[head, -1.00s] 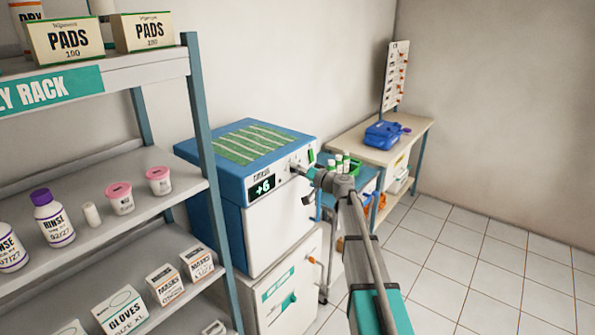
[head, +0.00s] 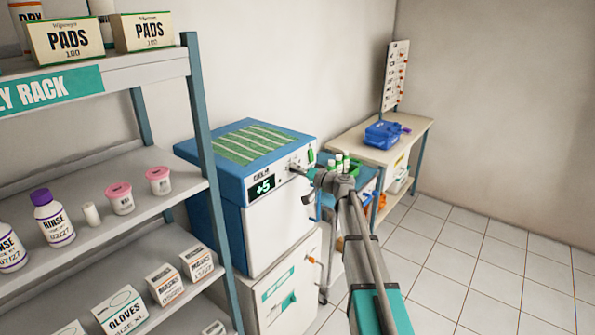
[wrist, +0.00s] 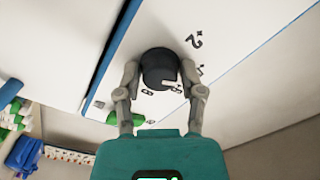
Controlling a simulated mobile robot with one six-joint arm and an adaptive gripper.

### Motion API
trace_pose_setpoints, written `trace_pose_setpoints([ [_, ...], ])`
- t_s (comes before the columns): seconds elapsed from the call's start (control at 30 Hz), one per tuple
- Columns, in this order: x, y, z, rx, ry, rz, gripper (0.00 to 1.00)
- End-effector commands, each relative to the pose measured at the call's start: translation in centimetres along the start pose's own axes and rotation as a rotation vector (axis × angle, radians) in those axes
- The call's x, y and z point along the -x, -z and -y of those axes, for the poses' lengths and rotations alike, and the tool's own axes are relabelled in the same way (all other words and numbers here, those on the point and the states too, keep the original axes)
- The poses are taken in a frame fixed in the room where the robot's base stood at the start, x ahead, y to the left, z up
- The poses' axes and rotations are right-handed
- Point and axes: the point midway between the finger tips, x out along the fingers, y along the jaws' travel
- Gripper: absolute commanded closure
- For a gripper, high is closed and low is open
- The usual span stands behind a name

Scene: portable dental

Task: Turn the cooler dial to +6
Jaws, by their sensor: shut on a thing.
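The cooler (head: 277,235) is a white and blue box standing on a white cabinet, with a green-striped lid. Its lit display (head: 262,187) reads +5 in the head view. My gripper (head: 302,171) is at the right part of the control panel. In the wrist view the dial (wrist: 157,66) is a dark round knob with a light pointer mark. The two fingers of my gripper (wrist: 160,78) stand on either side of it, shut on it. Marks are printed around the dial, partly hidden by the fingers. In the head view the gripper hides the dial.
A supply rack (head: 200,110) with bottles, tubs and boxes stands close at the left. A cart with white-capped tubes (head: 340,163) is just right of the cooler. A table (head: 350,140) with a blue case (head: 383,134) stands behind. The tiled floor at right is clear.

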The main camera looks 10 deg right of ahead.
Motion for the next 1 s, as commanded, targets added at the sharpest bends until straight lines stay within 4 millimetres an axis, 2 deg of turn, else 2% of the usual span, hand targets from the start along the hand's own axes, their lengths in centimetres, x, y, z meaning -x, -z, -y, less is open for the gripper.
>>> trace_pose_setpoints([
  [0.27,-0.06,0.06,-0.02,-0.149,0.0,-0.001,0.97],
  [1.0,-0.06,0.1,-0.04,-0.74,0.0,-0.002,0.97],
])
